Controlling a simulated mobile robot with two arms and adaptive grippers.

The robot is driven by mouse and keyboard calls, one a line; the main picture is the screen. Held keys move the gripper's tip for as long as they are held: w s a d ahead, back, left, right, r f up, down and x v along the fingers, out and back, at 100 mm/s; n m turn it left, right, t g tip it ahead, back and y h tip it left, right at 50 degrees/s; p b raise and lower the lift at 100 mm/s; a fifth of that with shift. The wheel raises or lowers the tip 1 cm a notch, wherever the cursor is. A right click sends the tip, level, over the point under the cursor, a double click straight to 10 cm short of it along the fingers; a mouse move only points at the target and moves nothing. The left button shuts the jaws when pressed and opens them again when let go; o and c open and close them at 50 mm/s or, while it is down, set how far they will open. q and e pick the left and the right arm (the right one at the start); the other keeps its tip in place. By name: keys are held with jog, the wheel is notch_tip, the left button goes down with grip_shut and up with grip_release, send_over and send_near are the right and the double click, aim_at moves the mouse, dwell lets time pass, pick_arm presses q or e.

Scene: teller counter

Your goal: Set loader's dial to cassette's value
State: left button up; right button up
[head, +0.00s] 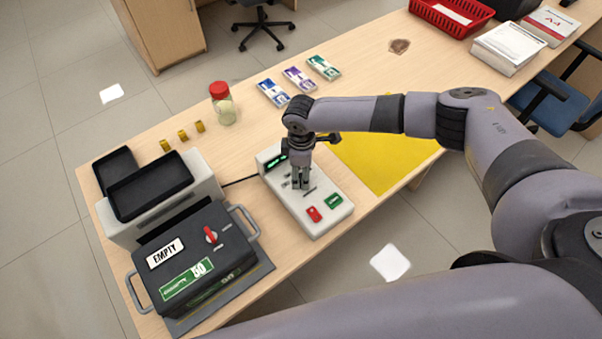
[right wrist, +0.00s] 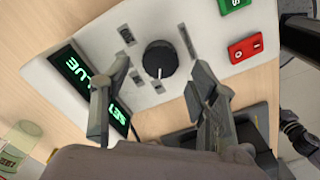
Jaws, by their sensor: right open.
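The loader (head: 331,207) is a pale box with a green-lit display (head: 277,162), partly covered by my right gripper in the head view. In the right wrist view its black round dial (right wrist: 160,59) shows a white pointer line aimed toward the picture's bottom. My right gripper (head: 301,186) is open over the loader, its fingers (right wrist: 152,86) spread either side of the dial with nothing between them. The display (right wrist: 88,82) shows part of "SET VALUE"; any number is hidden. The dark cassette (head: 222,237) carries an "EMPTY" tag and a green label that seems to read 50.
The loader has a red button (head: 314,214) and a green button (head: 334,202). Black trays (head: 150,187) sit behind the cassette. A red-lidded jar (head: 222,105), banknote bundles (head: 298,79) and a yellow mat (head: 385,160) lie around the loader.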

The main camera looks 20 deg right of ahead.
jog(key=shift+f, duration=1.4)
jog(key=shift+c, duration=0.3)
jog(key=c, duration=1.1)
